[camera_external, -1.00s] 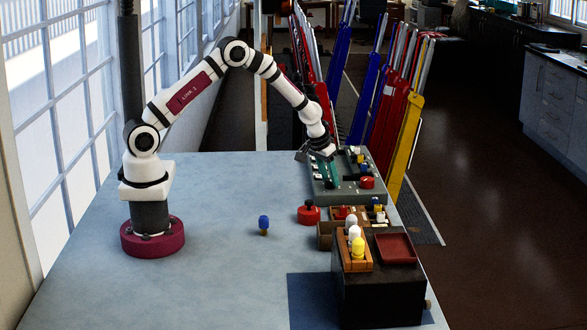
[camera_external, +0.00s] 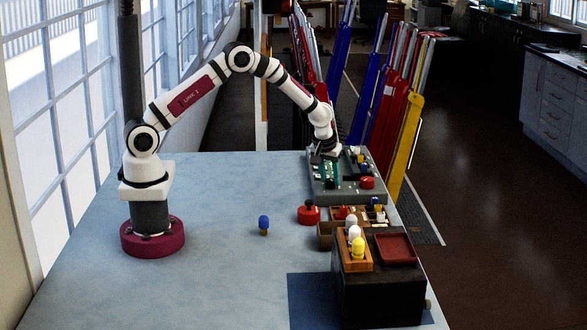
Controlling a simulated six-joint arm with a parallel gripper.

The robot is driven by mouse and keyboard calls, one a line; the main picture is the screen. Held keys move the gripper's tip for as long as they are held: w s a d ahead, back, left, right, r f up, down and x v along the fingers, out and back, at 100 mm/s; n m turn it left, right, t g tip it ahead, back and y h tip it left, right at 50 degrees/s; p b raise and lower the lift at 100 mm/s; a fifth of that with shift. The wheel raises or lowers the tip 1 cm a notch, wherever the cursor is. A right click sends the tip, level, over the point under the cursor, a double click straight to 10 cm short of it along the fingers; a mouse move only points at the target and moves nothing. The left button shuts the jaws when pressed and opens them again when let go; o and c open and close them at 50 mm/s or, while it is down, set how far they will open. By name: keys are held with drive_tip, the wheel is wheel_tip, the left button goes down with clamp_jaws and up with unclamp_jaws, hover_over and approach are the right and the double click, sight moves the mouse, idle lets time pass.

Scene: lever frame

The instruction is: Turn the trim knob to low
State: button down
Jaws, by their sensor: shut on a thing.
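The grey lever frame (camera_external: 345,191) lies at the far right of the table, with small white, blue and yellow parts and a red knob (camera_external: 367,182) on it. My gripper (camera_external: 331,182) points down over the left part of the frame, its teal fingers low against the panel. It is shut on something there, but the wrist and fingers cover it. I cannot tell which of the small parts is the trim knob or how it is set.
A red pot-like object (camera_external: 308,213), an open wooden box (camera_external: 328,238) and a dark block (camera_external: 380,285) with a peg rack (camera_external: 357,262) and red tray (camera_external: 395,248) stand nearer. The table's left is clear.

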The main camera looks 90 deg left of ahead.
drive_tip(key=c, duration=0.5)
unclamp_jaws()
drive_tip(key=shift+v, duration=7.85)
drive_tip(key=shift+w, duration=0.1)
